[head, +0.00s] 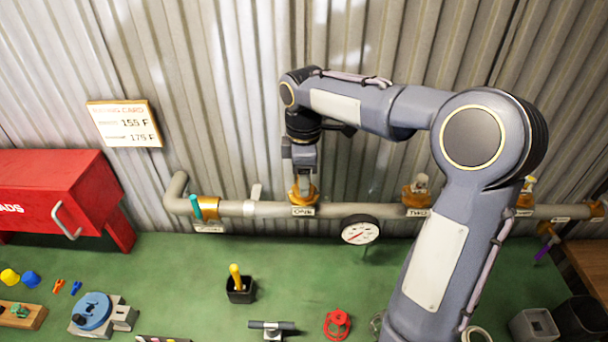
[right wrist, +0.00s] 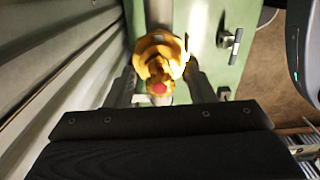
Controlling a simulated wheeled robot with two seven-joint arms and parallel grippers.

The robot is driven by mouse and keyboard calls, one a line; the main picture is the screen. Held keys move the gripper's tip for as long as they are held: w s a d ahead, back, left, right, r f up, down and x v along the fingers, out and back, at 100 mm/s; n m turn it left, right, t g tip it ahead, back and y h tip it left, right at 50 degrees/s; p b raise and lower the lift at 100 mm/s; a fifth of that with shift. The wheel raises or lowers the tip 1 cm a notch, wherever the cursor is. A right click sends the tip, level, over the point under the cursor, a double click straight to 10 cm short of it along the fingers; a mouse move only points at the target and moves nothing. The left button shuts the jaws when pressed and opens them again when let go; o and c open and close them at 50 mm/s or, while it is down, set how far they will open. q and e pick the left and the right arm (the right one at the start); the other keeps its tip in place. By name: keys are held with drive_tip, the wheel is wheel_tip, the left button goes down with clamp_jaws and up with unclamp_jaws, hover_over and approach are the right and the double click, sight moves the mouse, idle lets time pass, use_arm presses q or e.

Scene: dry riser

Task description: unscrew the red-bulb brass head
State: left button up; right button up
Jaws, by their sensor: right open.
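The brass head (right wrist: 160,72) with a red bulb (right wrist: 159,88) shows in the right wrist view, between the two fingers of my right gripper (right wrist: 161,92). The fingers stand on either side of it, open; I cannot tell whether either touches it. In the head view my right gripper (head: 303,178) points down over the brass fitting (head: 303,195) at the label ONE on the grey pipe (head: 260,209). The gripper hides most of this head there, and its bulb does not show. My left gripper is not in view.
Another brass fitting (head: 416,197) stands at TWO, near my right arm. A gauge (head: 360,230) hangs below the pipe. A red box (head: 60,195) stands left, under a rating card (head: 125,124). The green bench (head: 180,262) holds a black cup (head: 240,290) and a red handwheel (head: 337,324).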

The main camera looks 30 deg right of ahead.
drive_tip(key=m, duration=0.5)
drive_tip(key=shift+m, duration=0.3)
drive_tip(key=m, duration=0.5)
drive_tip(key=shift+c, duration=0.3)
drive_tip(key=c, duration=1)
drive_tip(key=shift+o, duration=0.2)
drive_tip(key=n, duration=0.5)
drive_tip(key=shift+n, duration=0.3)
